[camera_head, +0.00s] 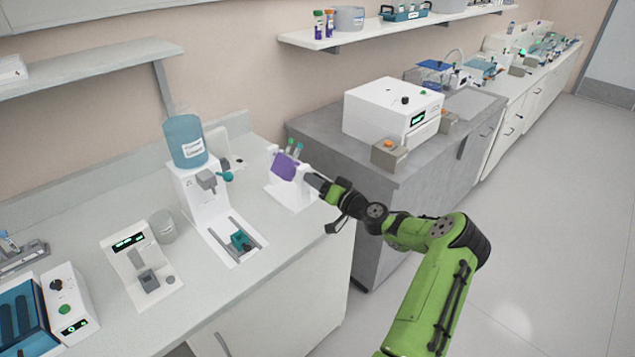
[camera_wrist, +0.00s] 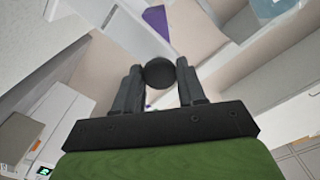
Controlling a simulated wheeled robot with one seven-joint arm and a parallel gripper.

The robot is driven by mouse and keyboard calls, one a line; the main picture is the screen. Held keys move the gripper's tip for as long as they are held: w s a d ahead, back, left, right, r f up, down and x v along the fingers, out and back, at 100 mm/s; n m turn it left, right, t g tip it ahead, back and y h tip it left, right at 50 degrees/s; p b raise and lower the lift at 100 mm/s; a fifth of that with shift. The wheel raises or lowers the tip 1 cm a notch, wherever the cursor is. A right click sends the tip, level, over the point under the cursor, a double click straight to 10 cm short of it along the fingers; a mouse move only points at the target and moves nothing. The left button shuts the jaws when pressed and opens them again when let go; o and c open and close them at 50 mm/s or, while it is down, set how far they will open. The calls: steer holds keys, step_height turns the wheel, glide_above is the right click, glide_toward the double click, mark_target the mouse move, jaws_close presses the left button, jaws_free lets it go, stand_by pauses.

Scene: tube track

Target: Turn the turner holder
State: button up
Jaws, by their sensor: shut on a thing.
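The turner holder shows as a purple plate (camera_head: 285,167) on a white stand (camera_head: 291,194) near the right end of the left counter. The plate looks tilted. Tubes with green caps (camera_head: 294,149) stand just behind it. My gripper (camera_head: 314,181) reaches in from the right, at the stand's right side. In the wrist view, my gripper (camera_wrist: 160,82) has its two fingers on either side of a round dark knob (camera_wrist: 159,73) and is shut on it. Part of the purple plate (camera_wrist: 156,20) shows beyond the knob. The knob's joint to the holder is hidden.
A white dispenser with a blue bottle (camera_head: 185,141) stands left of the holder. A white box device (camera_head: 393,110) sits on the grey cabinet behind my arm. A scale-like device (camera_head: 140,262) and a glass beaker (camera_head: 162,226) stand farther left. The floor at right is clear.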

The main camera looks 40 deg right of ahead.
steer(key=shift+f+m+p, duration=0.1)
steer(key=shift+m+p, duration=3)
steer(key=shift+m, duration=8.3)
steer(key=o, duration=1.1)
steer(key=shift+c, duration=0.2)
steer(key=s, duration=1.5)
steer(key=shift+s+d+b, duration=0.2)
steer(key=shift+s+b, duration=0.1)
steer(key=shift+s, duration=0.1)
